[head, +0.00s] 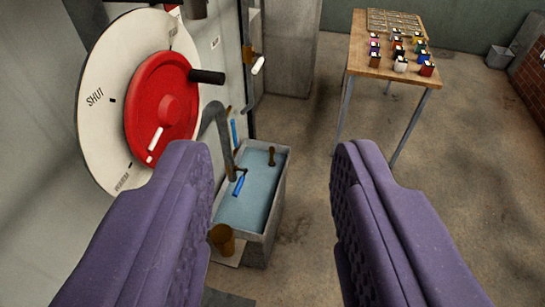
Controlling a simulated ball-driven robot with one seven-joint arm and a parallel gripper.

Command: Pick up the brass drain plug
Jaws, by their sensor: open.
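A small brass-brown upright piece (271,157), which looks like the drain plug, stands at the far right corner of a grey water-filled trough (283,190). Its lower end is hard to make out against the water and rim. My gripper (271,160) is open and empty, with two purple ridged fingers wide apart in the foreground. In the picture the plug shows between the fingertips, but it is well beyond them. The left finger hides part of the trough's left side.
A grey spout (222,130) and blue-handled taps (239,185) stand at the trough's left. A brown cup-like vessel (222,239) is at its near end. A red wheel (160,105) on a white dial is at left. A wooden table (375,62) with small items stands back right. Floor between is clear.

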